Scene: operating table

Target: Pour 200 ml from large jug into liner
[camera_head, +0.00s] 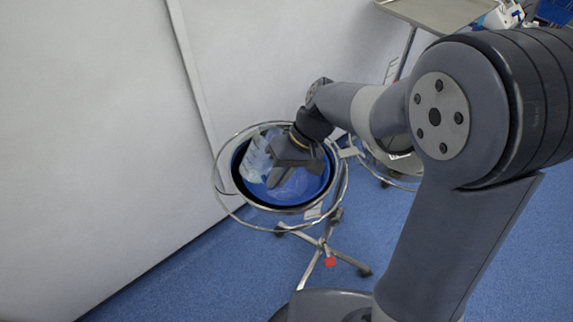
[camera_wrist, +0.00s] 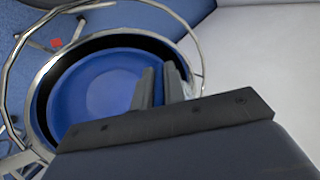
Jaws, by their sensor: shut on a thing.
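The large jug (camera_head: 256,160) is clear and see-through, in the head view over the left part of the blue liner. It looks tilted. Its fill level and whether liquid is leaving it cannot be told. My gripper (camera_head: 274,167) is shut on the jug from the right, above the liner. The liner (camera_head: 307,186) is a round blue basin with a dark inner edge, held in a metal ring stand.
The stand's metal hoop (camera_head: 219,188) surrounds the liner, on a wheeled base (camera_head: 322,246) with a red tag. A pale wall (camera_head: 110,130) is close on the left. A second ring stand (camera_head: 398,180) and a metal tray table (camera_head: 436,12) are behind. Blue floor is open in front.

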